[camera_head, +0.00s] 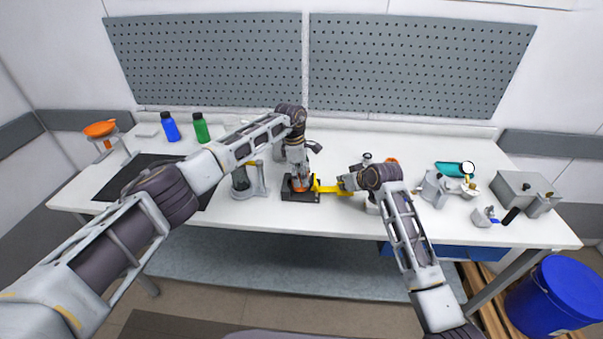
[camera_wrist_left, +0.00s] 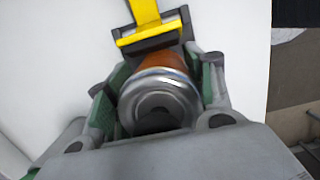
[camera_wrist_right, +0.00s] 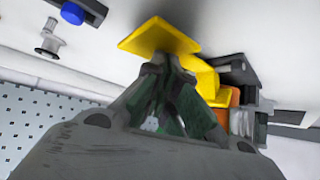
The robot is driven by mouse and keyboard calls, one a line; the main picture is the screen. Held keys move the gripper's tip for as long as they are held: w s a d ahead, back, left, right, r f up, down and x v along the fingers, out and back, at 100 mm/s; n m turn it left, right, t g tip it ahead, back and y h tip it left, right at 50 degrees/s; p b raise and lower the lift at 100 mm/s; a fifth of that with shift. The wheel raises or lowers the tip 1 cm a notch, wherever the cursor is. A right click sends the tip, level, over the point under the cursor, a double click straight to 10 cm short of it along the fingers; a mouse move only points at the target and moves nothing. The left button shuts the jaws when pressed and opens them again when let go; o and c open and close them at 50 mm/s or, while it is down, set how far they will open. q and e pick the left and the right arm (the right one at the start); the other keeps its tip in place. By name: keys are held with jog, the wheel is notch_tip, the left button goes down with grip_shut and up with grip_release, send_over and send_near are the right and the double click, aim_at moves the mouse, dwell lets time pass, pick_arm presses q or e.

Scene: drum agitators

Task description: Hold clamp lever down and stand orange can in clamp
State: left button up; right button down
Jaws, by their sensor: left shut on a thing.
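The orange can (camera_wrist_left: 163,64) has a silver end that faces the left wrist camera. My left gripper (camera_wrist_left: 162,88) is shut around it, one finger on each side. In the head view the can (camera_head: 300,185) is upright at the dark clamp base (camera_head: 290,194), below my left gripper (camera_head: 300,178). I cannot tell whether it rests fully on the base. The yellow clamp lever (camera_head: 328,189) reaches right from the clamp. My right gripper (camera_wrist_right: 168,66) is shut, its fingertips at the lever's wide yellow end (camera_wrist_right: 158,36). The fingers partly hide the contact there.
A grey stand (camera_head: 262,180) is just left of the clamp. Blue (camera_head: 170,127) and green (camera_head: 201,128) bottles stand behind my left arm. A teal flashlight-like item (camera_head: 452,169) and a grey box (camera_head: 522,189) are at the right. White table shows in front of the clamp.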

pick_arm(q)
jog(key=shift+d+f, duration=0.15)
jog(key=shift+f, duration=0.4)
dwell(0.4)
jog(key=o, duration=1.2)
pick_arm(e)
jog(key=shift+f, duration=0.1)
pick_arm(q)
jog(key=o, duration=0.4)
jog(key=shift+r, duration=0.15)
jog(key=shift+a+r, duration=0.2)
jog(key=shift+r, duration=1.25)
jog(key=shift+a+r, duration=0.2)
jog(key=shift+r, duration=1.2)
jog(key=shift+a+r, duration=0.2)
jog(key=shift+r, duration=1.25)
